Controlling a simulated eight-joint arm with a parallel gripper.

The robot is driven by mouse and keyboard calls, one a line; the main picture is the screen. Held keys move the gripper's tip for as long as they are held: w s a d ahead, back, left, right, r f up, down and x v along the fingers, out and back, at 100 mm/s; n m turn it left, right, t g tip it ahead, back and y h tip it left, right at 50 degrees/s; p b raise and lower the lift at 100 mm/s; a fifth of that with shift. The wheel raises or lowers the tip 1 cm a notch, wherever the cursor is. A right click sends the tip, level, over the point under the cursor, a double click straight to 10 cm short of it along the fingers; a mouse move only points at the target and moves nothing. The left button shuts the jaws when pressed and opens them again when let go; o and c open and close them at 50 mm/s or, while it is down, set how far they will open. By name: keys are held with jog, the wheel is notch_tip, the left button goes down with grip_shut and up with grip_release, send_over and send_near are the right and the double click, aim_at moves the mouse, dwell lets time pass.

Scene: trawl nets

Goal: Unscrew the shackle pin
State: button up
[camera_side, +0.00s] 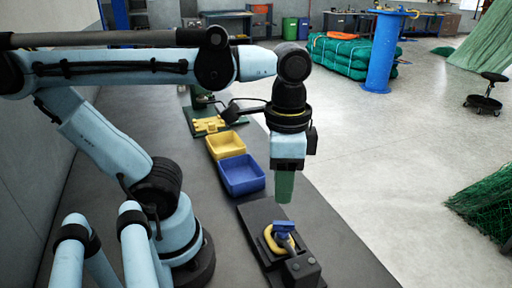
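A yellow shackle (271,246) sits on a dark grey fixture plate (262,212) on the bench. A blue piece (284,227), which looks like the pin's head, is at the top of the shackle. The pin's thread is not visible. My gripper (284,200) points straight down, above and slightly behind the blue piece, with a visible gap between them. Its green fingers look like one block from this side, so I cannot tell whether they are open or shut. Nothing is visible below them.
A dark block (301,268) stands at the fixture's near end. A blue bin (241,176) and a yellow bin (225,145) stand farther back on the bench, with a yellow part (208,125) on a green base behind. Green netting (485,205) lies on the floor at right.

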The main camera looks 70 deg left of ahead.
aim_at(280, 223)
jog(key=shift+f, duration=4.55)
grip_shut()
